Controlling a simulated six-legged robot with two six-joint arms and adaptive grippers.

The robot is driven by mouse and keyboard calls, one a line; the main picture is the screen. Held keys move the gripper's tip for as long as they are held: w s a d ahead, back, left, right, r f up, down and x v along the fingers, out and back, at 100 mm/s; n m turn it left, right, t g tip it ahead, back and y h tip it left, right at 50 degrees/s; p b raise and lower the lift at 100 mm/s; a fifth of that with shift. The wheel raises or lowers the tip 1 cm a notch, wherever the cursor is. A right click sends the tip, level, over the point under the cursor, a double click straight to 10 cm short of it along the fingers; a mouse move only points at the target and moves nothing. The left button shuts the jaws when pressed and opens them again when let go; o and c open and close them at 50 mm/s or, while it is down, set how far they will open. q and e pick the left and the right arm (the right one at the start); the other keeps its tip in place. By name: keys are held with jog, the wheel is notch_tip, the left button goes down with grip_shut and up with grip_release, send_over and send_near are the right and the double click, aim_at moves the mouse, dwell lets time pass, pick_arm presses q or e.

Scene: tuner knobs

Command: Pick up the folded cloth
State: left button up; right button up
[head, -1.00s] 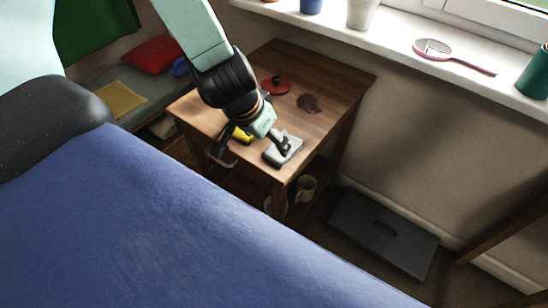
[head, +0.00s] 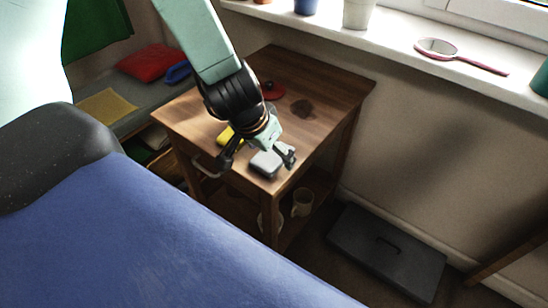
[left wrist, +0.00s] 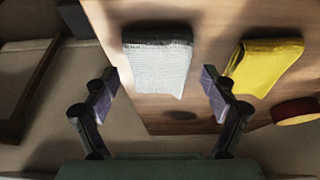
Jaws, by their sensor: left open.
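A folded pale grey cloth (head: 266,163) lies near the front corner of the wooden side table. In the left wrist view the grey cloth (left wrist: 158,62) shows ahead, between the lines of my fingers. A yellow folded cloth (head: 226,137) lies to its left on the table; in the left wrist view the yellow cloth (left wrist: 268,62) is to the right. My left gripper (head: 258,157) is open, with its fingers spread on either side of the grey cloth. My right gripper is not in view.
The table (head: 330,85) also holds a red round object (head: 273,90) and a dark round patch (head: 303,107). A mug (head: 302,202) stands on its lower shelf. A blue surface (head: 150,235) fills the foreground. A dark grey case (head: 385,250) lies on the floor at right.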

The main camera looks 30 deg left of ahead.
aim_at(271, 154)
pick_arm(q)
jog(key=shift+s+d+r, duration=0.1)
jog(key=shift+r, duration=0.05)
jog(key=c, duration=1.1)
jog(key=shift+c, duration=0.2)
jog(key=shift+r, duration=0.1)
notch_tip(271, 154, up, 10)
jog(key=p, duration=0.9)
